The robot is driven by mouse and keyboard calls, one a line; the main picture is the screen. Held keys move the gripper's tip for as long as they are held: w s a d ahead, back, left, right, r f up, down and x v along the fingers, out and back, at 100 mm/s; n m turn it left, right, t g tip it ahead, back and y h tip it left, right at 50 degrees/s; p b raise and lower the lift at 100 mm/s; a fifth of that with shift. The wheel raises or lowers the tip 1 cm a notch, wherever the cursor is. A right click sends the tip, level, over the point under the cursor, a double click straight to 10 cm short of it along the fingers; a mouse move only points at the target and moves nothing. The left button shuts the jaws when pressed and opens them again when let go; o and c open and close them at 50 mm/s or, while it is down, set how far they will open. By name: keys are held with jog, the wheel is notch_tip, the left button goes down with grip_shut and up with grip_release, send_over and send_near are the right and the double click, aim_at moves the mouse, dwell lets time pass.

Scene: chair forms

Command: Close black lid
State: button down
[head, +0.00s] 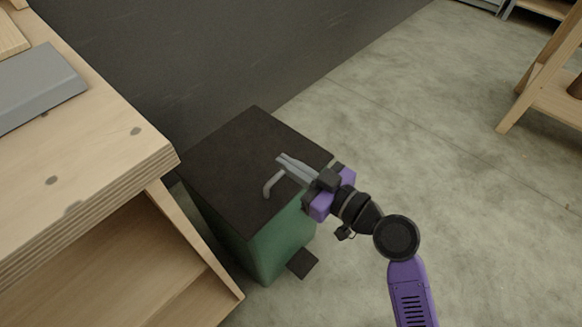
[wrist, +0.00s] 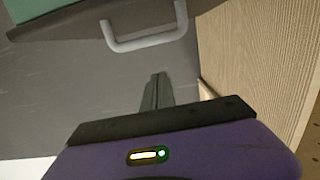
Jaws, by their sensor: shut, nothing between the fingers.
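The black lid (head: 240,165) tops a green bin (head: 272,245) beside the wooden bench. In the head view it looks flat over the bin; I cannot tell if a small gap remains. A grey bar handle (head: 268,186) shows beside my fingers, and the wrist view shows this handle (wrist: 145,42) on the dark lid edge (wrist: 75,22). My gripper (head: 282,160) is shut and empty, its fingertips appearing over the lid near the handle. In the wrist view the fingers (wrist: 157,90) point toward the handle, apart from it in the picture. Whether they touch the lid is unclear.
A wooden bench (head: 95,150) with a grey flat object (head: 45,82) stands close on the left. A black pedal (head: 302,262) sticks out low in front. The concrete floor (head: 430,130) is clear to the right, up to a wooden frame (head: 540,90).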

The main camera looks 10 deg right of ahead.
jog(key=s+d+f, duration=0.1)
jog(key=s+d, duration=0.4)
jog(key=s, duration=0.2)
jog(key=shift+s+f, duration=0.15)
jog(key=shift+f, duration=0.05)
jog(key=s+d+f+m+t+h, duration=0.1)
jog(key=s+d+m+t+h, duration=0.3)
jog(key=d+m+h, duration=0.45)
jog(key=s+a+n+g+h, duration=0.1)
jog(key=s+a+n+g, duration=0.15)
jog(key=s, duration=2.05)
notch_tip(320, 180, up, 31)
jog(key=p, duration=3)
jog(key=shift+s+a+m+g+p, duration=0.2)
jog(key=shift+m+g+p, duration=0.15)
jog(key=shift+m+p, duration=0.05)
jog(key=shift+r, duration=0.1)
